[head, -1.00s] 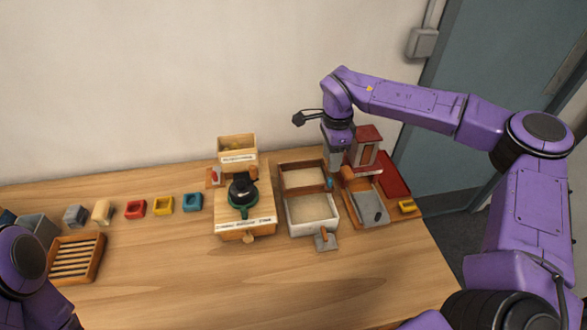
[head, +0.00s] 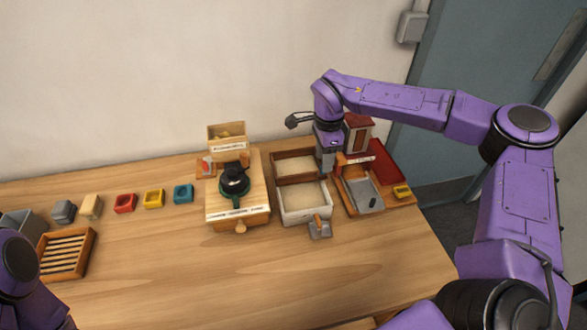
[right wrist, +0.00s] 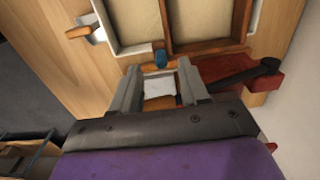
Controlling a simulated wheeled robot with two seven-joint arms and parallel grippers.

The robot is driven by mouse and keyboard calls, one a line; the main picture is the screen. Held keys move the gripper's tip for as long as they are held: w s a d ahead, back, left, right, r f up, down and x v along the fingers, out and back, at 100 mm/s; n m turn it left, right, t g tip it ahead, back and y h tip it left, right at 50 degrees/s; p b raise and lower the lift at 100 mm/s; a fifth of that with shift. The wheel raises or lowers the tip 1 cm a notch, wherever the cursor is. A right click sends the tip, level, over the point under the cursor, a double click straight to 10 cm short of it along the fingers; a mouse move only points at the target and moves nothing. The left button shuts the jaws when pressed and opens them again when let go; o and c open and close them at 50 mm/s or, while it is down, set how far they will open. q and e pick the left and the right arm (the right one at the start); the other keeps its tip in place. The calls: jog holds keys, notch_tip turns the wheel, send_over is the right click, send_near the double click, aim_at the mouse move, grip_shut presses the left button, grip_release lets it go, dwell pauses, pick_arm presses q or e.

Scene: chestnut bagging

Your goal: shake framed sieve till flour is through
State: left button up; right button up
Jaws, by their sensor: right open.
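A wooden-framed sieve (head: 294,154) with a pale, fine surface inside lies behind a white-walled tray (head: 283,211) that also holds pale material. In the right wrist view the brown frame (right wrist: 168,28) sits beside the white tray (right wrist: 134,49). A small blue tab (right wrist: 160,59) is at the frame's near side. My right gripper (head: 325,175) points down at the sieve's right edge. In the right wrist view my right gripper (right wrist: 159,68) is open, with the tab just beyond and between its fingertips. The fingers do not grip it. My left gripper is out of view.
A wooden board with a grey metal pan (head: 365,195) and a red tray (head: 374,160) stand right of the sieve. A wooden box with a dark-green round piece (head: 234,184) stands left. A small scoop (head: 319,230) is in front. The front table is clear.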

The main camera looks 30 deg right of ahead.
jog(key=shift+w+f, duration=0.2)
jog(key=shift+f, duration=0.75)
jog(key=shift+s, duration=0.15)
jog(key=shift+f+b, duration=0.65)
jog(key=shift+f, duration=0.3)
